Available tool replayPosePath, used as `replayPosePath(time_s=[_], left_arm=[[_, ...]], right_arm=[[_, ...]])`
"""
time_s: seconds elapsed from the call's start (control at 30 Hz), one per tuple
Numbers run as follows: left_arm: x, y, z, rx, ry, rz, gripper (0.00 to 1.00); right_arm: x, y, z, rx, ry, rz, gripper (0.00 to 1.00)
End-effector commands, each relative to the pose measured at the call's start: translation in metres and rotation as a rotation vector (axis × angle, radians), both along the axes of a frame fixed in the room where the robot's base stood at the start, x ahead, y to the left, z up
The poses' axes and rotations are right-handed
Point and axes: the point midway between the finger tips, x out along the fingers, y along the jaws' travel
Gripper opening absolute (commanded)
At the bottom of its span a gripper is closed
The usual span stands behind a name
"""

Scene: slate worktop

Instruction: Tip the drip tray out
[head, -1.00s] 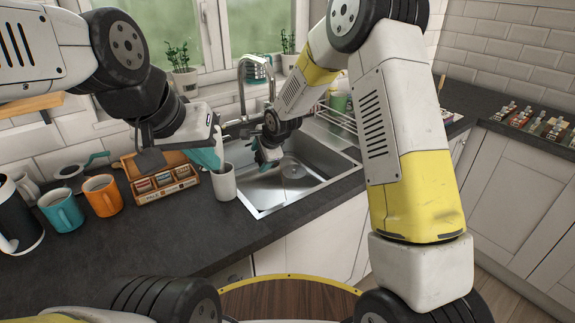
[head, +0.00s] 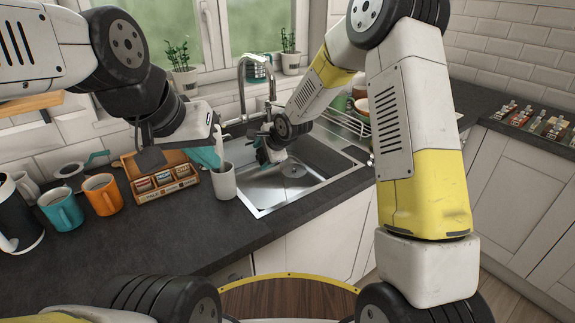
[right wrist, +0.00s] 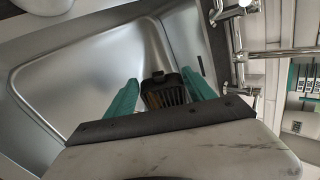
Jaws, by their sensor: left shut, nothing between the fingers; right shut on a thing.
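The drip tray (right wrist: 165,92) is a small dark slotted piece between the teal fingers of my right gripper (right wrist: 160,97) in the right wrist view. That gripper is shut on it and holds it over the sink basin (right wrist: 85,85). In the head view my right gripper (head: 268,152) is above the sink (head: 262,200), near its back left side, and I cannot make out the tray there. How far the tray is tilted is unclear. My left gripper (head: 208,156) is shut and empty, just above and behind a pale mug (head: 223,181).
The tap (head: 242,90) rises behind the sink. Left of the mug are a wooden box of packets (head: 165,186), an orange mug (head: 102,194) and a teal mug (head: 60,210). A dish rack (head: 345,122) stands right of the sink. The front left worktop is clear.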

Motion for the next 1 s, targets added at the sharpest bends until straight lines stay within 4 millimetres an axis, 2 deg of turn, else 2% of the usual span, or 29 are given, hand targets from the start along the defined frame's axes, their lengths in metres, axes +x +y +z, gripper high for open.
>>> replayPosePath(time_s=[1.0], left_arm=[[0.0, 0.0, 0.0, 0.0, 0.0, 0.0, 0.0]], right_arm=[[-0.0028, -0.0066, 0.0041, 0.102, -0.045, -0.001, 0.05]])
